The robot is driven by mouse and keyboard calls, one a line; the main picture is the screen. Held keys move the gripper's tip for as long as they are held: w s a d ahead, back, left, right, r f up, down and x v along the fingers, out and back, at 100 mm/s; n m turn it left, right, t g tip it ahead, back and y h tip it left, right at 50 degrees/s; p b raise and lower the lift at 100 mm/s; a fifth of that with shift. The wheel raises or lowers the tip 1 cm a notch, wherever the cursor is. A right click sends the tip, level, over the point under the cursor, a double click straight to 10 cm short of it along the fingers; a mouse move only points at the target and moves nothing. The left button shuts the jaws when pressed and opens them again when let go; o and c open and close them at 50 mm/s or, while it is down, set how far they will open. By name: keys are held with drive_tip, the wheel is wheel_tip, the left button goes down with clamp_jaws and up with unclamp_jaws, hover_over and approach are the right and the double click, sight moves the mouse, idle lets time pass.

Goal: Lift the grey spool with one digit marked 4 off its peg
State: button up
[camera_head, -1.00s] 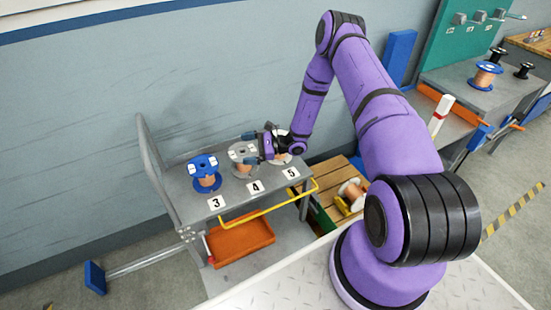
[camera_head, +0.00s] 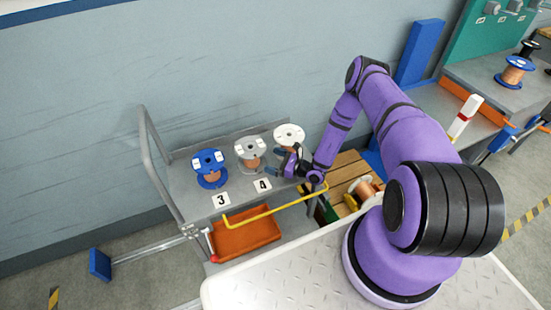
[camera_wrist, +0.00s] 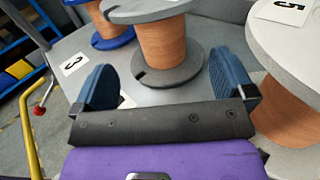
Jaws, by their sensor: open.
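The grey spool (camera_head: 250,149), wound with copper, stands in the middle of a row of three on the grey cart, behind the card marked 4 (camera_head: 262,185). White labels on its top are too small to read. In the wrist view its copper winding (camera_wrist: 165,45) and lower flange lie just beyond the fingers; its top is cut off. My gripper (camera_head: 275,160) is open and empty, in front and to the right of the grey spool in the head view. Its two blue fingers (camera_wrist: 165,80) show apart in the wrist view, with the spool between their directions.
A blue spool (camera_head: 209,166) stands left, behind card 3 (camera_head: 221,199). A white spool (camera_head: 289,134) stands right; in the wrist view it (camera_wrist: 285,55) is close to the right finger. A yellow rail (camera_head: 275,210) runs along the cart's front. An orange tray (camera_head: 245,236) sits below.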

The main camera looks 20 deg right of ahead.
sight(249, 141)
drive_tip(key=x, duration=1)
drive_tip(key=shift+w+a, duration=0.1)
drive_tip(key=shift+a, duration=0.05)
drive_tip(key=c, duration=1.3)
drive_tip(key=shift+c, duration=0.2)
drive_tip(key=shift+r, duration=1.9)
drive_tip(key=shift+r, duration=1.65)
drive_tip(key=shift+r, duration=0.15)
drive_tip(key=shift+r, duration=1.6)
drive_tip(key=shift+r, duration=0.2)
